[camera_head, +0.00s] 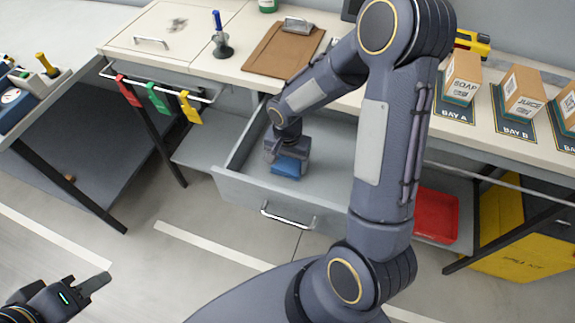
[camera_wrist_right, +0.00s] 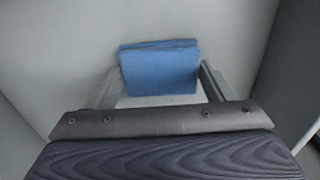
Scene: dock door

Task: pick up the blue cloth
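The blue cloth (camera_head: 287,166) is a folded block lying in the open grey drawer (camera_head: 240,187). My right gripper (camera_head: 287,158) reaches down into the drawer over the cloth and partly hides it in the head view. In the right wrist view the cloth (camera_wrist_right: 160,70) lies between the two fingertips of the right gripper (camera_wrist_right: 160,80). The fingers are apart, one on each side, close to the cloth's edges. My left gripper (camera_head: 92,284) is at the lower left above the floor, away from the cloth; its finger opening is unclear.
The drawer walls surround the right gripper. The counter above holds a clipboard (camera_head: 284,48), a blue-handled tool on a stand (camera_head: 220,36) and boxes. Red, green and yellow clips (camera_head: 158,97) hang on a rail left of the drawer. A red tray (camera_head: 437,214) sits on the lower shelf.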

